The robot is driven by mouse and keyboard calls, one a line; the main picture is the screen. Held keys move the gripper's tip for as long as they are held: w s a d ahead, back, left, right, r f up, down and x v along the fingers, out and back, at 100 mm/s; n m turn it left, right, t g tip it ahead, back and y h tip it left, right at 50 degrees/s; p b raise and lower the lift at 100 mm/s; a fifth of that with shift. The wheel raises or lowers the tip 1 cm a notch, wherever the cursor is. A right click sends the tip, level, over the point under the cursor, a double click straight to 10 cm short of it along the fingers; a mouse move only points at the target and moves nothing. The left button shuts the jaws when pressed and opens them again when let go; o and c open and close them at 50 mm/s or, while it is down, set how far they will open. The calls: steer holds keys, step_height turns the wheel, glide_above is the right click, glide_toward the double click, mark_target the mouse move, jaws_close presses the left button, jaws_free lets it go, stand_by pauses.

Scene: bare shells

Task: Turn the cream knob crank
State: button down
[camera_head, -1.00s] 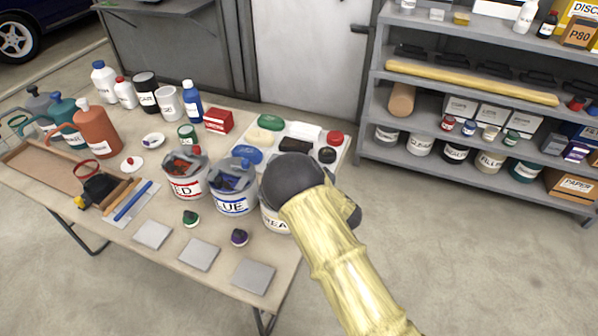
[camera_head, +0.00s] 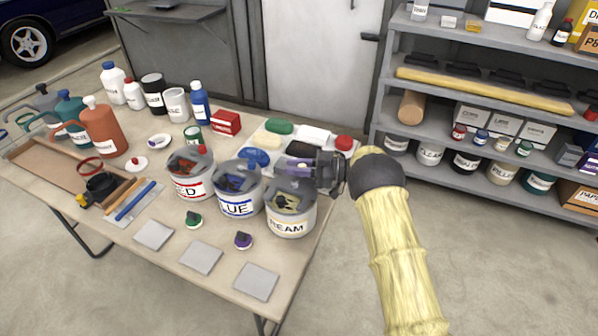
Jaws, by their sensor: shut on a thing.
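The cream can (camera_head: 290,225) with the label ending "EAM" stands at the front right of the table, with a grey lid and yellowish-dark paint showing in its opening. My gripper (camera_head: 295,168) comes in from the right, level, just above the far side of this lid. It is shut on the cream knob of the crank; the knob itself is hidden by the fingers. The blue can (camera_head: 236,207) with a blue knob stands close on the left, and the red can (camera_head: 191,186) with a red knob stands left of that.
Grey square pads (camera_head: 201,257) and small green (camera_head: 194,219) and purple (camera_head: 243,240) round items lie in front of the cans. Sponges and blocks (camera_head: 279,127) lie behind. A loaded shelf (camera_head: 480,140) stands at the right, with open floor between.

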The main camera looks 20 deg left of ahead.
steer(key=shift+s+a+f+n+g+h+b, duration=0.15)
steer(key=shift+n+g+h+b, duration=0.15)
steer(key=shift+n+g+b, duration=0.35)
steer(key=shift+w+a+r+n+g+h+b, duration=0.1)
steer(key=shift+a+n+g+h+b, duration=0.2)
steer(key=shift+g, duration=0.5)
steer(key=shift+s+a+f+n+g+h+b, duration=0.1)
steer(key=shift+n+g+h+b, duration=0.2)
steer(key=shift+n+g+b, duration=0.3)
steer(key=shift+s+a+n+g+h+b, duration=0.1)
steer(key=shift+n+g+h+b, duration=0.4)
steer(key=shift+g, duration=0.35)
steer(key=shift+s+a+n+g, duration=0.1)
steer(key=shift+n+g, duration=0.25)
steer(key=shift+g, duration=0.15)
steer(key=c, duration=1.2)
jaws_free()
steer(key=shift+c, duration=0.2)
